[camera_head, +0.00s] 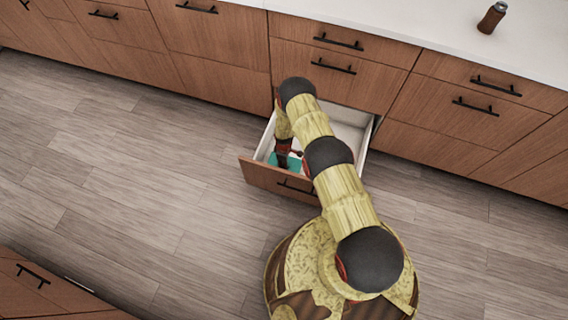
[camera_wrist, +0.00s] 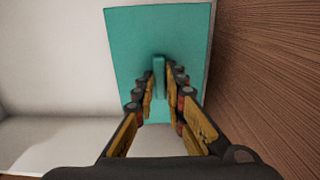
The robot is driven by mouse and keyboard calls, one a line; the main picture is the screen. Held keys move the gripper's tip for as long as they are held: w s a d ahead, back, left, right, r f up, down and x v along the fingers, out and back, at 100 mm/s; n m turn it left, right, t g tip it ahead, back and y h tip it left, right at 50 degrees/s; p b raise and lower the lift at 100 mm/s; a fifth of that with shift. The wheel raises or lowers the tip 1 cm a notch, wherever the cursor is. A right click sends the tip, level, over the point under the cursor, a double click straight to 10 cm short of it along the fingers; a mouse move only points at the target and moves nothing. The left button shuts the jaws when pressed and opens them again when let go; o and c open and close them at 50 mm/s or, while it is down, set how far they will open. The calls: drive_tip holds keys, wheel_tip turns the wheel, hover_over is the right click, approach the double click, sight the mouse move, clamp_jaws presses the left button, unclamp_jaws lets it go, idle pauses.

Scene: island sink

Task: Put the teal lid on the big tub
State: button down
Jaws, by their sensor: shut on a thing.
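The teal lid (camera_wrist: 190,35) is a flat rectangle with a raised handle (camera_wrist: 159,78) in its middle. In the wrist view my gripper (camera_wrist: 160,85) is shut on that handle, with one finger on each side. In the head view the lid (camera_head: 292,163) shows partly inside the open drawer, and my gripper (camera_head: 283,148) reaches down into the drawer over it. My arm hides part of the lid there. I cannot tell whether the lid rests on the drawer floor or is lifted. I cannot make out the big tub in either view.
The open drawer (camera_head: 262,176) has white inner walls and a wooden front with a black handle. In the wrist view a wooden panel (camera_wrist: 265,70) is close to the lid's right side. A white counter (camera_head: 440,25) carries a small brown bottle (camera_head: 491,18). The floor at left is clear.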

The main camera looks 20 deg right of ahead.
idle(0.3)
drive_tip(key=c, duration=1.8)
unclamp_jaws()
drive_tip(key=shift+c, duration=0.2)
drive_tip(key=o, duration=0.4)
drive_tip(key=shift+o, duration=0.9)
drive_tip(key=shift+r, duration=0.1)
drive_tip(key=shift+r+p, duration=1.9)
drive_tip(key=shift+r, duration=1.5)
